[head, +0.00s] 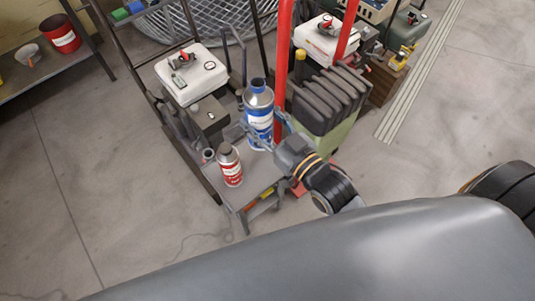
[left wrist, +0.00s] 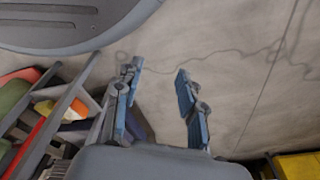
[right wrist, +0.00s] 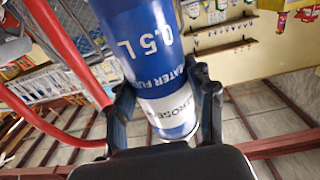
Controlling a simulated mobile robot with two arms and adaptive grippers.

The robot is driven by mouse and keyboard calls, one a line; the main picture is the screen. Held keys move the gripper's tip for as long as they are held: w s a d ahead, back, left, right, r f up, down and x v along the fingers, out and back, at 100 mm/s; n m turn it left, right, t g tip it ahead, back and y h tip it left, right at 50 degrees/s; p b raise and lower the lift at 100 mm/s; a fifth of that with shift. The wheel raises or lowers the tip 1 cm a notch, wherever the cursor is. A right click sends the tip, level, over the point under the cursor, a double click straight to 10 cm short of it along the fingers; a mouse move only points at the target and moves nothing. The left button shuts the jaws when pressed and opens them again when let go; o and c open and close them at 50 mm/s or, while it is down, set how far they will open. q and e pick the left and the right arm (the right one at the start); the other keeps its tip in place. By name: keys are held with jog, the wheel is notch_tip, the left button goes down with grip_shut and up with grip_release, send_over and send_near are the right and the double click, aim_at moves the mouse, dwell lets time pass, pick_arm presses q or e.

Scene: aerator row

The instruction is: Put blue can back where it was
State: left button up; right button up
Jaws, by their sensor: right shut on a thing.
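The blue can (head: 259,101), with a silver cone top and a white label band, is upright over the grey cart top (head: 258,178). My right gripper (head: 264,134) is shut around its body from the right front. I cannot tell whether its base touches the cart. In the right wrist view the blue can (right wrist: 138,38) fills the space between the fingers (right wrist: 165,98). My left gripper (left wrist: 157,78) is open and empty above bare floor; it does not show in the head view.
A red and white can (head: 230,166) stands on the cart close left of the blue can. A red post (head: 282,70) and a machine with a dark ribbed cover (head: 327,98) are close behind right. White-tanked machines (head: 191,75) stand behind. Floor at left is clear.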

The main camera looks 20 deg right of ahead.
pick_arm(q)
jog(key=w+r+b, duration=0.4)
jog(key=w+b, duration=0.2)
pick_arm(e)
jog(key=w+d+f+y+b, duration=0.1)
jog(key=w+f+b, duration=0.1)
jog(key=f, duration=0.6)
jog(key=w+f+n+g+y+b, duration=0.1)
jog(key=w+f+b, duration=0.1)
jog(key=f, duration=0.6)
jog(key=w+d+f+n+y+b, duration=0.1)
jog(key=w+f, duration=0.2)
jog(key=f, duration=0.5)
jog(key=shift+w+d+f+g+b, duration=0.1)
jog(key=shift+w+d+g+b, duration=0.2)
jog(key=shift+w+b, duration=0.1)
pick_arm(q)
notch_tip(320, 180, up, 16)
jog(key=t, duration=0.1)
jog(key=shift+d+t, duration=0.25)
jog(key=shift+t, duration=0.15)
pick_arm(e)
jog(key=shift+s, duration=0.1)
pick_arm(q)
jog(key=shift+s+f, duration=0.1)
jog(key=shift+f, duration=0.05)
pick_arm(e)
jog(key=shift+f, duration=0.2)
jog(key=o, duration=1.3)
jog(key=shift+c, duration=0.2)
